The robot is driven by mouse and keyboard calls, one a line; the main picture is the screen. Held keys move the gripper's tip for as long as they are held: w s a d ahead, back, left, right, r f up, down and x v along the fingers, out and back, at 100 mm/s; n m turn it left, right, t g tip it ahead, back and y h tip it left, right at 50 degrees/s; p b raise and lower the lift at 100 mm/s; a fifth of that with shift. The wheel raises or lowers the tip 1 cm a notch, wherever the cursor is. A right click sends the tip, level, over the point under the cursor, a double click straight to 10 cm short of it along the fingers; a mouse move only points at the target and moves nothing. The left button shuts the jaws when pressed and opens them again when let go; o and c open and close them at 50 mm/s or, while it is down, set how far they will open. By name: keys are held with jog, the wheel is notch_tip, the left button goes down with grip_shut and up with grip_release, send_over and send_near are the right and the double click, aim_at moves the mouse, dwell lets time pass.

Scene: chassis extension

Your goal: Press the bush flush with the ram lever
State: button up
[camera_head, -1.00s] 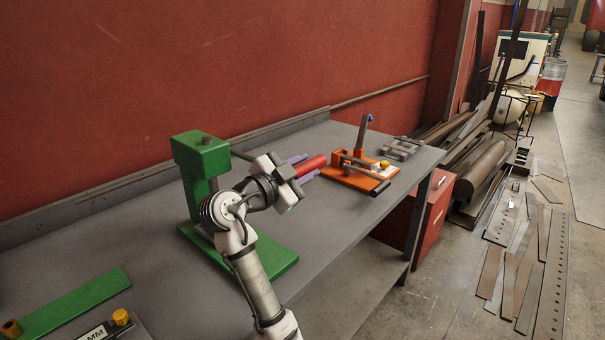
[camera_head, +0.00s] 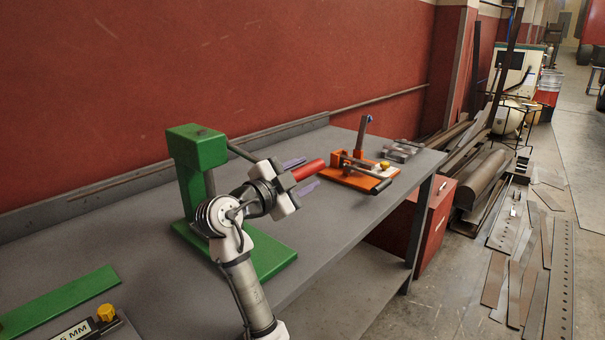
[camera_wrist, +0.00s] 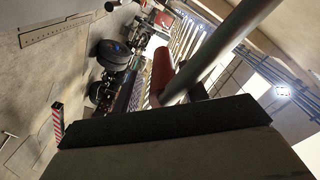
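The green press (camera_head: 197,147) stands on the grey bench at the left, and my arm crosses in front of its base. Its ram lever, a grey rod (camera_head: 240,152) with a red grip (camera_head: 309,170), reaches right from the press head. My gripper (camera_head: 301,175) is at the lever, with its pale purple fingers spread on either side of the red grip and visible gaps between. In the wrist view the grey rod (camera_wrist: 218,50) runs diagonally to the red grip (camera_wrist: 162,70), above one dark finger. I cannot make out the bush; the space under the ram is partly hidden by my arm.
An orange fixture (camera_head: 360,174) with a lever and yellow knob stands farther along the bench, with grey metal parts (camera_head: 402,151) behind it. A green bar (camera_head: 65,300) and a labelled block with a yellow knob (camera_head: 106,313) lie at the lower left. The red wall runs behind.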

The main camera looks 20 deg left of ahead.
jog(key=shift+o, duration=0.4)
jog(key=shift+a+f, duration=0.3)
jog(key=shift+f, duration=0.1)
jog(key=shift+w+r, duration=0.1)
jog(key=shift+r, duration=0.2)
notch_tip(320, 180, up, 20)
jog(key=b, duration=0.1)
jog(key=shift+d, duration=0.15)
